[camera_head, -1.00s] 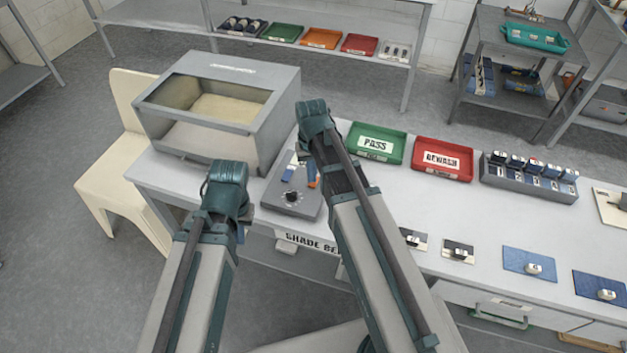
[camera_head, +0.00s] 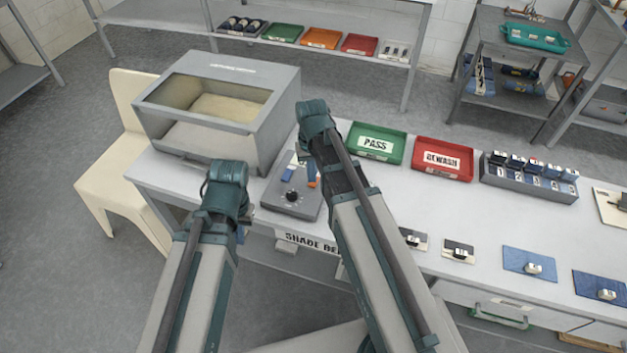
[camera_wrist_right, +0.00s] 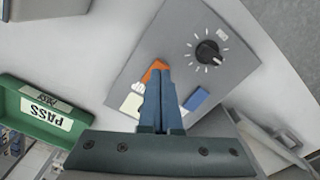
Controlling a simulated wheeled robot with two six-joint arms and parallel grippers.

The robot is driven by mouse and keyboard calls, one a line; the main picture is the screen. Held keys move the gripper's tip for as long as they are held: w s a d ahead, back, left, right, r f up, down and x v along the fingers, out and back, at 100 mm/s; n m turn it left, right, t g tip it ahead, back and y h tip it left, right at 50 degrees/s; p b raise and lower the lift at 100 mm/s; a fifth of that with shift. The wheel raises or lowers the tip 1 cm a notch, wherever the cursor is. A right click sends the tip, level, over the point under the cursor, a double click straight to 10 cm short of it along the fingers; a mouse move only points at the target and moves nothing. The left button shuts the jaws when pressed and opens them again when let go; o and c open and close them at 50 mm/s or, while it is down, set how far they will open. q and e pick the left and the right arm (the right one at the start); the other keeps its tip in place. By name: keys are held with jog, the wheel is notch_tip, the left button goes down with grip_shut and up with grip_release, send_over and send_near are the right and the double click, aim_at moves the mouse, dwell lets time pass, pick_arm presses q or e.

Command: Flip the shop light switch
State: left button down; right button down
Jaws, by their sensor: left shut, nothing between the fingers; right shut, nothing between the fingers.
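A grey control box (camera_head: 292,202) stands on the bench beside the viewing cabinet. It has a black dial knob (camera_wrist_right: 207,52), an orange piece (camera_wrist_right: 154,70), a blue piece (camera_wrist_right: 197,99) and a pale piece (camera_wrist_right: 131,104). I cannot tell which part, if any, is the shop light switch. In the right wrist view my right gripper (camera_wrist_right: 161,72) is shut and empty, its tips over the box close to the orange piece; contact cannot be told. My left gripper (camera_head: 242,212) is shut, left of the box in the head view, mostly hidden by its own wrist.
The viewing cabinet (camera_head: 270,140) is at the bench's left end, with a cream chair (camera_head: 125,200) beyond. Right of my right arm are a green PASS tray (camera_head: 377,157), a red REWASH tray (camera_head: 443,172) and a grey rack (camera_head: 528,190). Small swatches lie along the front.

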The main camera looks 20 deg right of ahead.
jog(key=shift+f+b, duration=0.8)
jog(key=shift+f, duration=0.1)
jog(key=shift+r, duration=0.15)
notch_tip(320, 180, up, 7)
jog(key=p, duration=0.7)
dwell(0.3)
jog(key=s+a+n+h, duration=0.1)
jog(key=s+a+n, duration=0.3)
jog(key=s+a, duration=0.6)
jog(key=s, duration=0.4)
jog(key=shift+s+a+n, duration=0.15)
jog(key=shift+a+n, duration=0.1)
jog(key=shift+n, duration=0.05)
dwell(0.5)
